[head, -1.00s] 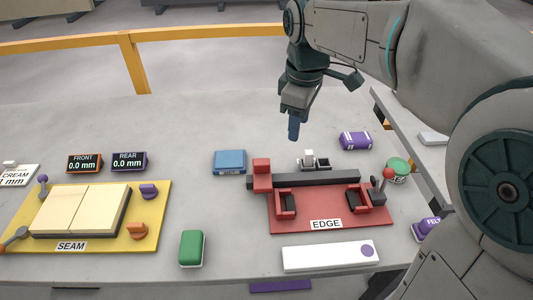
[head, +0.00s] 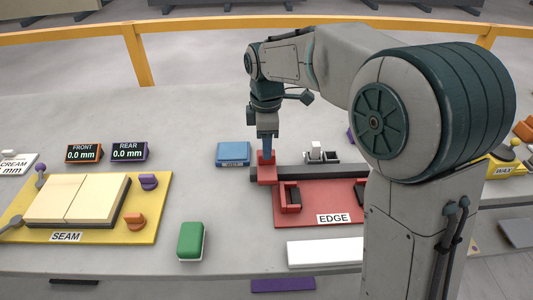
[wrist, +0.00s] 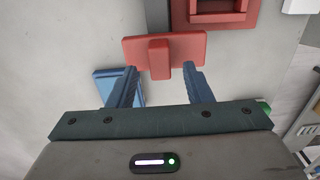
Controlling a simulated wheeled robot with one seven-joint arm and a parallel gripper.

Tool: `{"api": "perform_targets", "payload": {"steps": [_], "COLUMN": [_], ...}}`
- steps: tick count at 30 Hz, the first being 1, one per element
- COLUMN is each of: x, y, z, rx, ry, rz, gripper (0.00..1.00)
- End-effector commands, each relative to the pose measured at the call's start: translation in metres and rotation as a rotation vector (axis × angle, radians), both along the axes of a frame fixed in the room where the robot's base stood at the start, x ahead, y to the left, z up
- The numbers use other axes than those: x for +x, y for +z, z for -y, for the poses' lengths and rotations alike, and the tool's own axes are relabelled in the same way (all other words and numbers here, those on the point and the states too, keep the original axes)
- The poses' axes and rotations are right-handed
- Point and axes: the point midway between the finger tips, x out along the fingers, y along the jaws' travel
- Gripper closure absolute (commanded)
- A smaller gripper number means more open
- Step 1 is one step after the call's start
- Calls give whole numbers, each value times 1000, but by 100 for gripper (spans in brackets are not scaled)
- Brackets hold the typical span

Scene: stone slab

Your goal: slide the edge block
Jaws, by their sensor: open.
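The red edge block (head: 266,174) sits at the left end of the dark rail (head: 310,171) of the red EDGE fixture (head: 325,205). In the wrist view the block shows as a wide red plate with an upright tab (wrist: 159,60). My gripper (head: 267,153) points down right at the block. In the wrist view my gripper (wrist: 162,78) is open, its two blue fingers apart on either side of the tab. I cannot tell whether either finger touches it. My arm hides the right end of the fixture.
A blue box (head: 233,153) lies just left of the block. A white strip (head: 325,251) lies in front of the fixture. The yellow SEAM board (head: 155,205) and a green block (head: 191,241) are to the left.

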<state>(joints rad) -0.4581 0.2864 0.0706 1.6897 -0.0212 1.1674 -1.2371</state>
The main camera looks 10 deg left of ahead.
Motion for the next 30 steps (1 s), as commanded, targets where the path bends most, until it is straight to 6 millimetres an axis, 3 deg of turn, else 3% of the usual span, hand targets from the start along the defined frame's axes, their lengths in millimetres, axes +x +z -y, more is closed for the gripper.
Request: {"api": "perform_targets", "payload": {"steps": [3,7,18,19,24,30], "x": [-1,0,0,0,0,-1], "y": [-20,-33,-39,-39,-39,-38], "z": [0,0,0,0,0,2], "rx": [0,0,0,0,0,0], "ry": [0,0,-1,-1,-1,7], "rz": [-1,-1,1,1,1,1], "gripper": [55,55,55,57,100,100]}}
